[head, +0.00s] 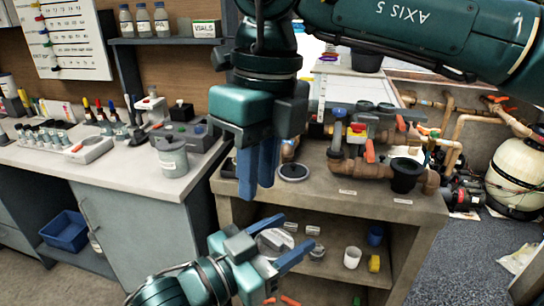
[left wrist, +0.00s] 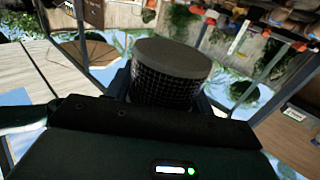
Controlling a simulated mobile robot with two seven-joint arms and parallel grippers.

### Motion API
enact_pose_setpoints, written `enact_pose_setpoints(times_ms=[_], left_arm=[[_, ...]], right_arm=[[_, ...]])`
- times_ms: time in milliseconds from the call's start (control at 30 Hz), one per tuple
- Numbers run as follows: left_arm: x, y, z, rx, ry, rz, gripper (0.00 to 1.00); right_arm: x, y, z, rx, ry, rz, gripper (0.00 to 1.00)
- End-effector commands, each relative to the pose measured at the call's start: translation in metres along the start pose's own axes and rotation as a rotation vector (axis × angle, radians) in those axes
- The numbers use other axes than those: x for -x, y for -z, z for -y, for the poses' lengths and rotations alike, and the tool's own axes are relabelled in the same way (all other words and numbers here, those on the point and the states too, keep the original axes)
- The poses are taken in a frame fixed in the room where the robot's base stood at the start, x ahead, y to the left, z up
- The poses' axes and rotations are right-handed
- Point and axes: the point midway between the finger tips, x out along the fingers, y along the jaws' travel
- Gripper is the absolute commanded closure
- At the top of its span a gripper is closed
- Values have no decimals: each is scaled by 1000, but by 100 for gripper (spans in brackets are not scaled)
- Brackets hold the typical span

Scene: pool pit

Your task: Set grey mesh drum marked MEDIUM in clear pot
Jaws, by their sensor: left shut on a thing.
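My left gripper (head: 285,240), low in the head view, is shut on the grey mesh drum (head: 273,243), whose round grey top shows between the blue fingers. In the left wrist view the drum (left wrist: 172,73) has a plain dark grey top and black mesh sides; no marking is readable there. A grey-green pot (head: 172,158) with a pale label stands on the left counter in the head view. It looks see-through, and I take it for the clear pot. My right gripper (head: 258,190) points down above the bench, its blue fingers together and seemingly empty.
A dark round dish (head: 293,172) sits on the bench top (head: 330,192) beside the right fingers. Pipework (head: 370,160) and a black cup (head: 405,175) fill the bench's right part. The shelf below holds a white cup (head: 352,257). Bottles and a rack (head: 88,150) crowd the left counter.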

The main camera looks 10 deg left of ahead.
Motion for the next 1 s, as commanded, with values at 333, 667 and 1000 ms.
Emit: enact_pose_setpoints(times_ms=[333,667,1000], left_arm=[[0,0,0,0,0,-1,70],[0,0,0,0,0,-1,70],[0,0,0,0,0,-1,70]], right_arm=[[-4,9,18,-40,108,-41,78],[-67,11,24,-40,104,-40,78],[-104,12,27,-39,104,-37,78]])
